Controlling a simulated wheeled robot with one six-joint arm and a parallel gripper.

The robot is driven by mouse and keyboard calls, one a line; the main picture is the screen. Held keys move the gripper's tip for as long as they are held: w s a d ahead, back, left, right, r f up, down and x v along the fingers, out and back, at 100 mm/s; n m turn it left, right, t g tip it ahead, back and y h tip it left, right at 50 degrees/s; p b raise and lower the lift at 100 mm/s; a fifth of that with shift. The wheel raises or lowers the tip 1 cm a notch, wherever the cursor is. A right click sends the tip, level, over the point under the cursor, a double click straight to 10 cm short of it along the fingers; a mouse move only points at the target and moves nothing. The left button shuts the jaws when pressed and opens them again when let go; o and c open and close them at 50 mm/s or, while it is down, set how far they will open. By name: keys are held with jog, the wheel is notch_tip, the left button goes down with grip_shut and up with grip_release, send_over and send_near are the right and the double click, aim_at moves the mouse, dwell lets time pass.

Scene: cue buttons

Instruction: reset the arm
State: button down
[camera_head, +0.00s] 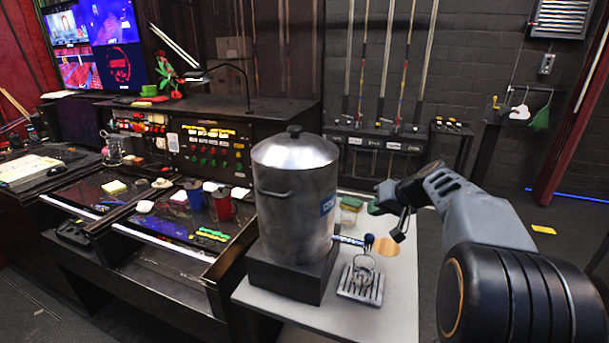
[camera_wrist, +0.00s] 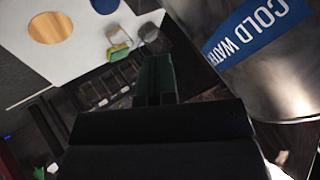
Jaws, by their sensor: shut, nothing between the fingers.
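My arm reaches in from the right of the head view, over the light table (camera_head: 405,300). My gripper (camera_head: 376,207) is at its end, with narrow dark green fingers pointing left toward the large metal water urn (camera_head: 295,205). In the wrist view the fingers (camera_wrist: 155,75) are together with nothing between them. The urn's blue COLD WATER label (camera_wrist: 258,28) is to their right there. The cue buttons are small in the head view; several coloured ones sit on the dark console panel (camera_head: 208,148) at left.
The urn stands on a black block (camera_head: 285,275), its tap (camera_head: 350,240) facing right above a metal drip tray (camera_head: 361,285). A round wooden disc (camera_head: 386,247) and a green-yellow sponge (camera_wrist: 118,51) lie nearby. Blue (camera_head: 196,196) and red (camera_head: 222,204) mugs stand on the desk.

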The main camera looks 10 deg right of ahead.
jog(key=s+a+f+m+g+h, duration=0.2)
jog(key=s+f+g+h, duration=0.1)
jog(key=s+f, duration=0.55)
jog(key=s+a+n+h, duration=0.1)
jog(key=s+a+n, duration=0.1)
jog(key=s+a, duration=0.2)
jog(key=s+a+f+n+h, duration=0.1)
jog(key=s+a+n, duration=0.1)
jog(key=s+a, duration=0.3)
jog(key=s, duration=0.4)
jog(key=shift+s+a+g, duration=0.25)
jog(key=shift+s+g, duration=0.05)
jog(key=shift+s, duration=0.05)
